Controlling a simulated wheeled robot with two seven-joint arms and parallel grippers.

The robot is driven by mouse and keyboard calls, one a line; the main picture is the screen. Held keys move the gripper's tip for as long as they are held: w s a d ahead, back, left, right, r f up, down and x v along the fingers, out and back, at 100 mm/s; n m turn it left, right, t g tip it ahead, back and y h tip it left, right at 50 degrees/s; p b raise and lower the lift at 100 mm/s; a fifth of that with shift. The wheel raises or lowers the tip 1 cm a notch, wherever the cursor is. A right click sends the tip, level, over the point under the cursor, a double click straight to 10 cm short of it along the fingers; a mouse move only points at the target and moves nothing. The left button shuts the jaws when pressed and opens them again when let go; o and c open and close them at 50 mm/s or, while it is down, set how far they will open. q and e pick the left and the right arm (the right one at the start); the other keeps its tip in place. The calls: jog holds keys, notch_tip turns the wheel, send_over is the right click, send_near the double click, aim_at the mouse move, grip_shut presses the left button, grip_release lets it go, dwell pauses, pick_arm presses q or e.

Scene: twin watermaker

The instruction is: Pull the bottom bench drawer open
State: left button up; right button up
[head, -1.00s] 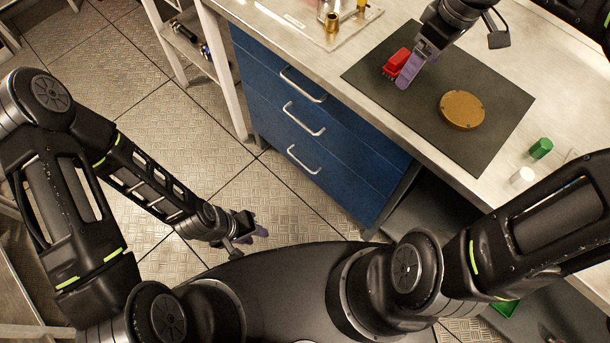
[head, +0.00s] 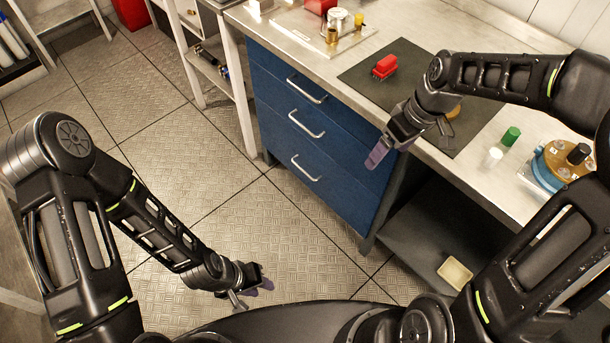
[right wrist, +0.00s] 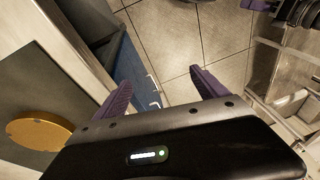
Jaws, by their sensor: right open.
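The blue bench drawer unit has three stacked drawers with silver bar handles, all closed. The bottom drawer (head: 325,190) has its handle (head: 305,168) in clear view in the head view. My right gripper (head: 376,157) is open and empty, off the bench's front edge and to the right of the handles, apart from them. In the right wrist view its purple fingers (right wrist: 163,88) are spread, with part of the blue drawer front (right wrist: 130,72) beyond them. My left gripper (head: 262,284) hangs low over the floor, away from the drawers; its finger gap is unclear.
On the bench, a dark mat (head: 365,82) holds a red block (head: 384,67) and a brown disc (right wrist: 38,131). Green (head: 511,136) and white (head: 494,156) cylinders stand near the bench edge. An open lower shelf (head: 420,235) lies right of the drawers. The floor before the drawers is clear.

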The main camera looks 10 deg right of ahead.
jog(key=s+a+f+m+y, duration=0.1)
jog(key=s+a+f, duration=0.1)
jog(key=a+f, duration=0.4)
jog(key=s+a+f+m, duration=0.15)
jog(key=a+f, duration=0.25)
jog(key=f, duration=0.5)
jog(key=s+a+f+m, duration=0.2)
jog(key=s+a+f, duration=0.2)
jog(key=s+f, duration=0.2)
jog(key=s+a+f+m, duration=0.2)
jog(key=s+a+f, duration=0.2)
jog(key=s+f, duration=0.2)
jog(key=shift+s+f+m+g+y, duration=0.3)
jog(key=shift+s+m+g+y, duration=0.1)
jog(key=shift+s, duration=0.8)
